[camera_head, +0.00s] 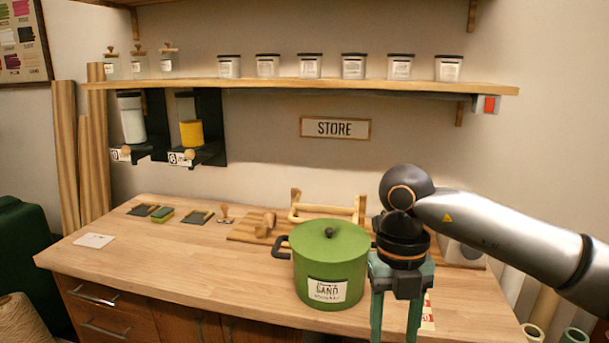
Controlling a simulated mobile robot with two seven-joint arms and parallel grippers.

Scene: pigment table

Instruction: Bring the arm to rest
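My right arm comes in from the right, and my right gripper (396,325) hangs downward over the front of the table, beside the green pot. Its two green fingers are spread apart, with no object visible between them; the tips run out at the bottom of the frame. My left gripper does not show in the head view. The green lidded pot (310,271) with a white label stands upright on the wooden table (190,263), just left of my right gripper. I cannot tell whether they touch.
A wooden rack (328,208) stands behind the pot. Stamps and pads (162,215) lie at the back left, with a white card (94,240) at the left. A shelf (290,85) with several jars runs above. The table's left front is clear.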

